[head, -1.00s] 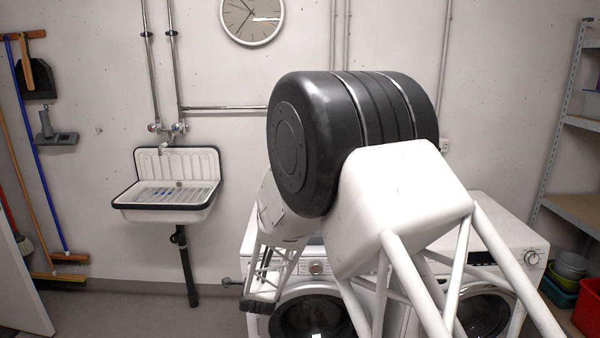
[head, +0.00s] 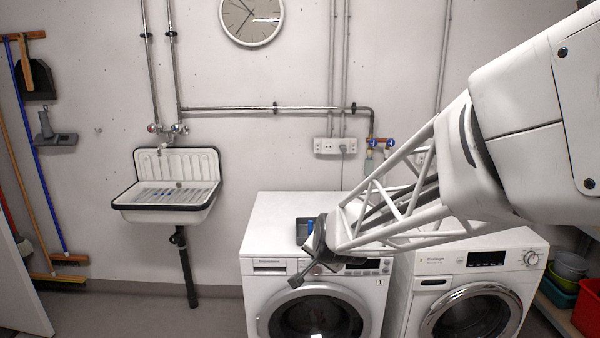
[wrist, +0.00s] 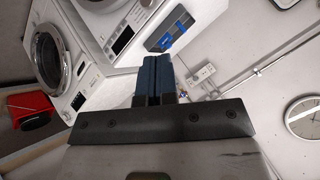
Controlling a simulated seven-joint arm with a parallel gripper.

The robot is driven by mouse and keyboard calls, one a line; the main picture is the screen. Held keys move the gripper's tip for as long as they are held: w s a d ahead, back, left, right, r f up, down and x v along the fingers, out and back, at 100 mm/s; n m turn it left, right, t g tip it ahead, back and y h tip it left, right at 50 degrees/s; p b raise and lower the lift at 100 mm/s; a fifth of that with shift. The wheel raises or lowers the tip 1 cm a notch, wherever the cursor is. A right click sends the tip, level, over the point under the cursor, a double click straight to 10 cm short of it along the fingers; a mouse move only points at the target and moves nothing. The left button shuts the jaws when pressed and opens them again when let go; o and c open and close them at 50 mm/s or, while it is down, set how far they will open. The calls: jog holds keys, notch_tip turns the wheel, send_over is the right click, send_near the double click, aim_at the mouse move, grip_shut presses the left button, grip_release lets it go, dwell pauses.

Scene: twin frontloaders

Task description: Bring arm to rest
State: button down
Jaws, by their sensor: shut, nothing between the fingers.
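My gripper (head: 296,281) is in front of the upper front of the left white washing machine (head: 270,215), and it points down and to the left in the head view. In the wrist view, the two dark blue fingers of my gripper (wrist: 153,72) lie side by side, shut and empty. My white lattice arm reaches in from the right and hides part of both machines' tops. Both round front doors look closed. The right machine (head: 425,285) stands beside the left one.
A small dark blue tray (head: 303,231) sits on the left machine's top; it also shows in the wrist view (wrist: 170,28). Pipes and taps (head: 372,143) run along the wall behind. A sink (head: 168,190) hangs at left. A red bin (head: 588,308) stands at right.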

jog(key=s+d+r+n+g, duration=0.1)
jog(key=s+d, duration=0.3)
jog(key=s, duration=0.6)
jog(key=s+d+r+n+g+h, duration=0.1)
jog(key=s+d, duration=0.4)
jog(key=s, duration=0.6)
jog(key=s+d+r+n+g+h, duration=0.1)
jog(key=s+d+r+n+g, duration=0.2)
jog(key=s, duration=0.7)
jog(key=shift+s+d+n+g, duration=0.3)
jog(key=shift+d+n+g, duration=0.25)
jog(key=shift+d, duration=0.3)
